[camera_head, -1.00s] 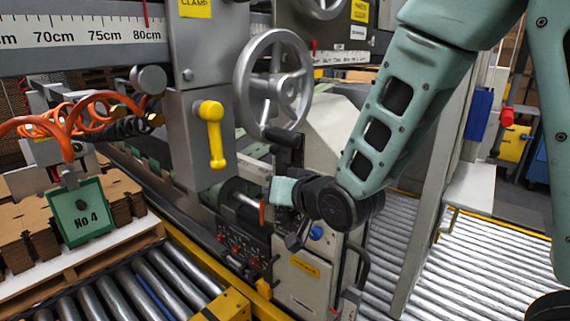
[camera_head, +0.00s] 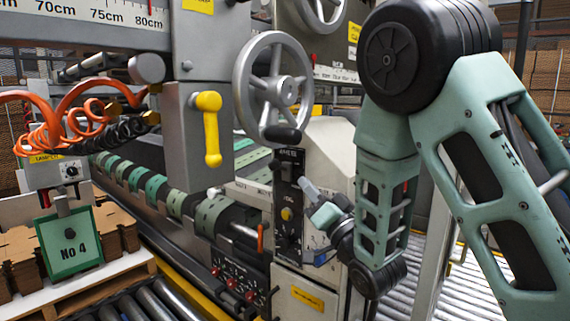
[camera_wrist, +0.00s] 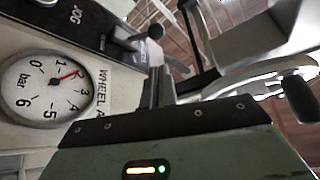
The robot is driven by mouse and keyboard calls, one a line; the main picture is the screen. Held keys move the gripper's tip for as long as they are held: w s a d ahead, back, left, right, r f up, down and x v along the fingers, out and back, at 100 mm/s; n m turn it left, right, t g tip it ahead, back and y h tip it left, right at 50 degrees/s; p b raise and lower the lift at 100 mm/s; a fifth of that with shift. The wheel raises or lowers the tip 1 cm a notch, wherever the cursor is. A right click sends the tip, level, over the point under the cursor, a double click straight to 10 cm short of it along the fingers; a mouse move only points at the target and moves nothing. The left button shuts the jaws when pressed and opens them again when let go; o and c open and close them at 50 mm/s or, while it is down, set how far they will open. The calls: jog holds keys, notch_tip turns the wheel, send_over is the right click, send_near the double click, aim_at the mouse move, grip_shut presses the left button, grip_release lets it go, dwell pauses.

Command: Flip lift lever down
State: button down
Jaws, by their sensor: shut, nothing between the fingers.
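My gripper (camera_head: 312,192) is shut and empty, just in front of the right side of a black upright control panel (camera_head: 288,230) on the machine. Its closed fingers (camera_wrist: 160,88) point away from the wrist in the wrist view. I cannot read a lift label on either. A yellow lever (camera_head: 210,130) hangs down on a grey box to the left.
A handwheel (camera_head: 272,88) stands above the panel. A pressure gauge (camera_wrist: 46,88) is left of my fingers. A small orange lever (camera_head: 261,238) sits low by the rollers.

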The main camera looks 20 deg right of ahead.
aim_at(280, 167)
jog(key=shift+w+r, duration=0.1)
jog(key=p+x, duration=0.2)
jog(key=x, duration=0.7)
jog(key=shift+w+a+r, duration=0.1)
jog(key=shift+w+a, duration=0.05)
jog(key=shift+w, duration=0.25)
